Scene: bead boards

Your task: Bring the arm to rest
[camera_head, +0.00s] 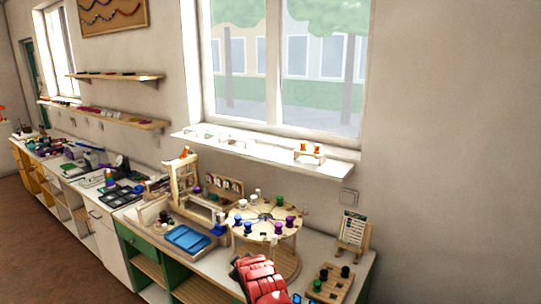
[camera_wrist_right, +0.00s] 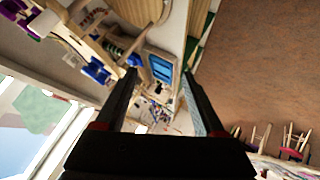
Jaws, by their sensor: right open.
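My right gripper (camera_wrist_right: 159,78) shows in the right wrist view with its two dark fingers wide apart and nothing between them. A red arm link of mine rises at the bottom middle of the head view, in front of the round wooden stand (camera_head: 266,228). The gripper itself cannot be made out in the head view. My left gripper is in neither view. Several coloured spools stand around the rim of the round stand. A blue tray (camera_head: 187,238) lies left of it, and it also shows beyond the open fingers in the right wrist view (camera_wrist_right: 161,68).
A wooden peg board (camera_head: 329,284) with dark and green spools lies right of my arm. A card easel (camera_head: 353,231) stands behind it. The windowsill (camera_head: 270,151) holds small stands. The brown floor (camera_wrist_right: 255,75) is mostly open, with small chairs (camera_wrist_right: 293,142) at one side.

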